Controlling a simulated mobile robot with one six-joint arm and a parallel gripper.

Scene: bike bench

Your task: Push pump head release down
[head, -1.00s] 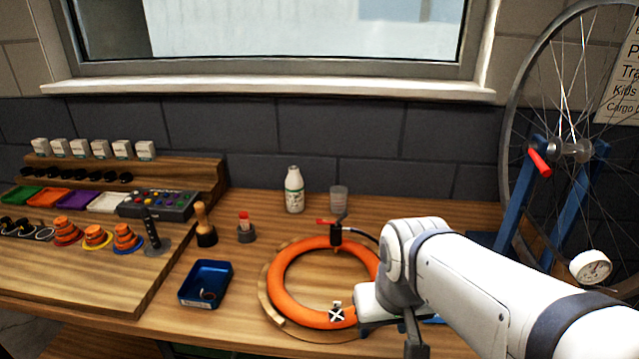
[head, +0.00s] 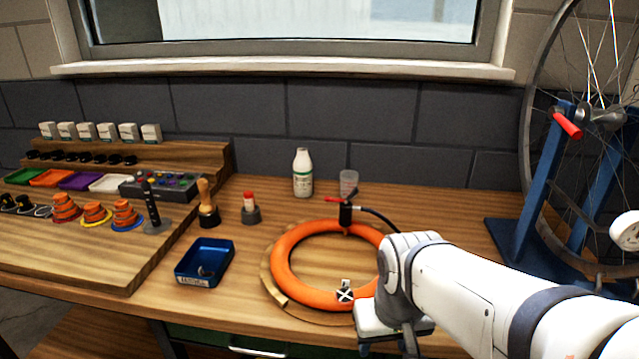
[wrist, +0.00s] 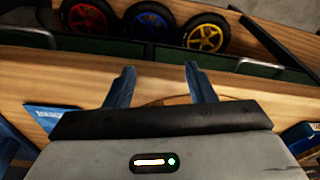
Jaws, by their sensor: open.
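The black pump head (head: 346,214) stands at the back of an orange inner tube (head: 290,285), with a hose running off to the right. Its red release lever (head: 336,199) points left and lies about level. The tube lies on a round wooden base, with a black-and-white crossed marker (head: 345,294) at its front. My gripper (wrist: 160,84) is open and empty in the wrist view, its two blue fingers apart. In the head view my arm reaches in from the right, and its end is in front of the tube's right side, well short of the pump head. The fingers are mostly hidden there.
A blue tray (head: 204,262) lies left of the tube. A blue wheel stand (head: 540,170) is at right. The wrist view shows small red, blue and yellow wheels (wrist: 148,22).

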